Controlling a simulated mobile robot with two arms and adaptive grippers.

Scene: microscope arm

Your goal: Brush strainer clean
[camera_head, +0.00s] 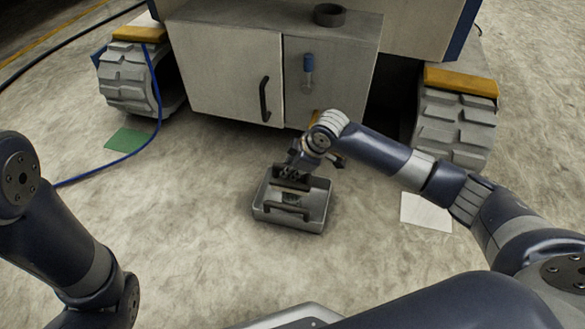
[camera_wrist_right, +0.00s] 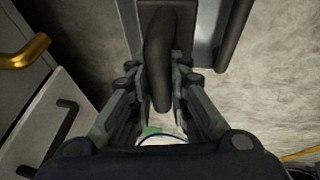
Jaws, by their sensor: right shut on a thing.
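A grey metal tray (camera_head: 318,206) sits on the floor in front of the vehicle. A dark mesh piece, which looks like the strainer (camera_head: 291,199), lies inside it. My right gripper (camera_head: 297,160) is over the back of the tray, pointing down, shut on a dark handle. The handle (camera_wrist_right: 160,62) shows between the fingers in the right wrist view. It seems to belong to a dark brush (camera_head: 290,177) with a brownish lower edge, just behind the strainer. I cannot tell whether they touch. My left arm shows at the left, but its gripper is out of view.
A grey cabinet (camera_head: 225,75) with a black door handle (camera_head: 264,99) stands behind the tray, between tracked wheels (camera_head: 455,125). A blue hose (camera_head: 110,160) and green sheet (camera_head: 128,140) lie left. A white sheet (camera_head: 426,212) lies right. The floor left of the tray is clear.

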